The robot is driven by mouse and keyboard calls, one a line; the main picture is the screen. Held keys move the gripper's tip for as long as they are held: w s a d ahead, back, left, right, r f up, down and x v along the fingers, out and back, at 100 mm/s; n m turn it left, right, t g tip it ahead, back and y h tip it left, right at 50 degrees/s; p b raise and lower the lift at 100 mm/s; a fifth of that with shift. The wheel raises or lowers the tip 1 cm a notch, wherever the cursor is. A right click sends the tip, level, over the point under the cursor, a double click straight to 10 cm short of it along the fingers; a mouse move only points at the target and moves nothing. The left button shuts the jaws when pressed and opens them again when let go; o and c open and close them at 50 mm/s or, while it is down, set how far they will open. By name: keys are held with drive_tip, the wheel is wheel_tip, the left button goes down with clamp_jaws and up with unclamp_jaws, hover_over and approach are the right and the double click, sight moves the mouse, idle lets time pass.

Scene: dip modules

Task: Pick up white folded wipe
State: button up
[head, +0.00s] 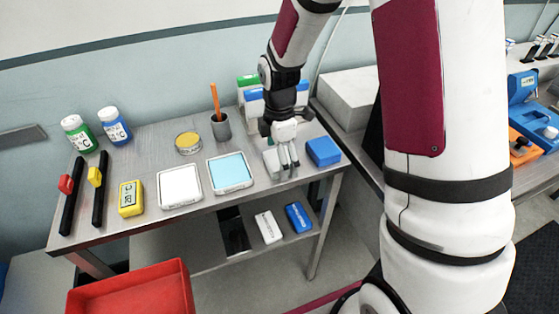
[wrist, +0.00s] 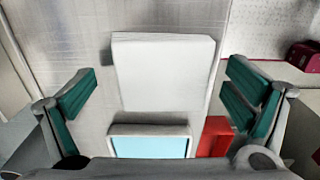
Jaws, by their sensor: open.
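The white folded wipe (wrist: 163,75) is a thick white block lying flat on the grey table. In the wrist view it sits between the spread fingers of my gripper (wrist: 163,95), with a gap on both sides. In the head view the wipe (head: 271,161) shows at the table's right part, partly hidden by my gripper (head: 287,161). My gripper is open, pointing down over it, and holds nothing. I cannot tell the exact height of the fingertips above the table.
A light blue tray (head: 230,171) lies just left of the wipe and a blue box (head: 323,151) just right. A grey cup (head: 220,127) with an orange stick and several boxes stand behind. A white tray (head: 179,186) is farther left. A red bin (head: 130,290) stands in front.

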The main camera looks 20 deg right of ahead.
drive_tip(key=c, duration=1)
drive_tip(key=shift+r, duration=0.85)
wheel_tip(320, 180, up, 2)
drive_tip(key=shift+s+r, duration=0.1)
drive_tip(key=shift+s, duration=0.05)
drive_tip(key=s, duration=0.5)
drive_tip(key=s+d, duration=0.1)
drive_tip(key=s, duration=0.4)
drive_tip(key=s+d+r, duration=0.1)
drive_tip(key=s, duration=0.4)
drive_tip(key=shift+s+d+r, duration=0.1)
drive_tip(key=shift+s+d, duration=0.15)
drive_tip(key=shift+s, duration=0.05)
